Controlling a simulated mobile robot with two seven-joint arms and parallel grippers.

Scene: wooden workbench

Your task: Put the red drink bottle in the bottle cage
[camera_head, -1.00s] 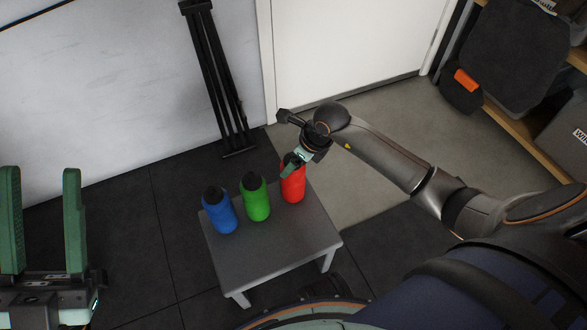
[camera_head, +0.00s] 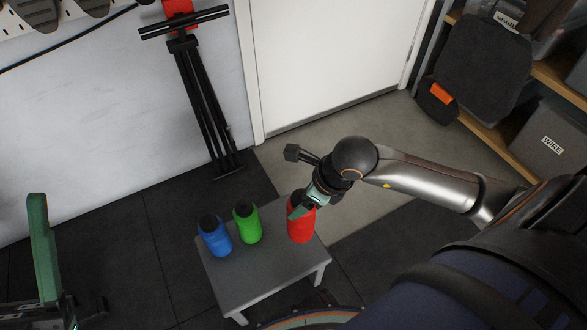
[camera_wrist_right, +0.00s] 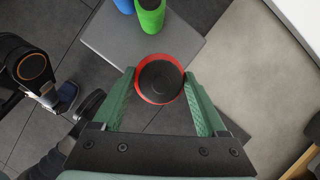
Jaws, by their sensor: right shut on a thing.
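The red drink bottle (camera_head: 301,226) has a black cap, seen from above in the right wrist view (camera_wrist_right: 160,81). My right gripper (camera_head: 302,207) is shut on its upper part, one finger on each side. The bottle is upright or nearly so, at the right edge of the small grey table, and looks lifted off the top. My left gripper (camera_head: 40,240) stands at the left edge of the head view, with one green finger showing. The other finger is out of frame; the space beside the visible one looks empty. No bottle cage shows.
A blue bottle (camera_head: 214,236) and a green bottle (camera_head: 247,223) stand on the grey table (camera_head: 252,275), left of the red one. A folded black stand (camera_head: 203,110) leans at the wall. A shelf with grey bins (camera_head: 548,142) is at the right. Floor around the table is clear.

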